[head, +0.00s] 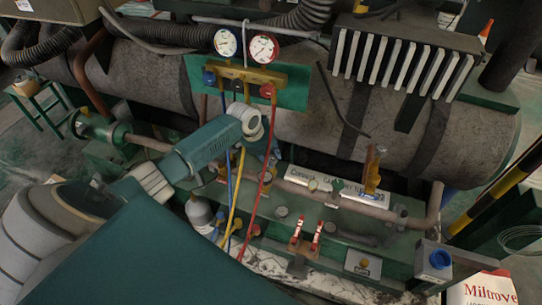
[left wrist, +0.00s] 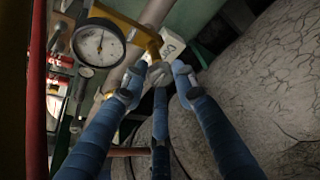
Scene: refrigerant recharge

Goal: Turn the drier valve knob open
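I cannot tell for certain which one is the drier valve knob. My left gripper (head: 272,150) is left of the plate, partly hidden by the wrist and hoses. In the left wrist view its blue fingers (left wrist: 160,78) are spread, with a gap and nothing visibly held. The plate (left wrist: 172,46) is just beyond the fingertips. My right gripper is out of view.
A gauge manifold (head: 238,74) with blue, yellow and red hoses hangs close to my left wrist. A gauge (left wrist: 98,42) is near the fingers. The tank (head: 285,120) lies behind.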

